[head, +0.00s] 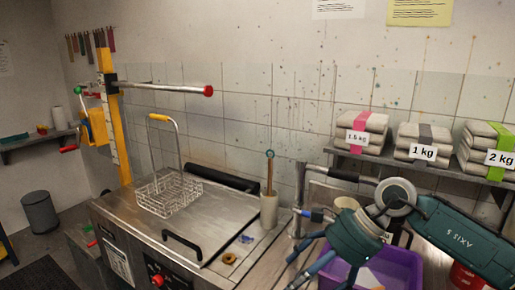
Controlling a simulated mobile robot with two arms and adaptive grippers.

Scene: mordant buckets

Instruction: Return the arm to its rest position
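The arm hides part of the tub and the sink area. My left gripper and arm are not in view.
A yellow post (115,130) carries a bar with a red knob. A tap (299,197) stands close to my gripper. A shelf (375,160) of weighed bags is above my arm.

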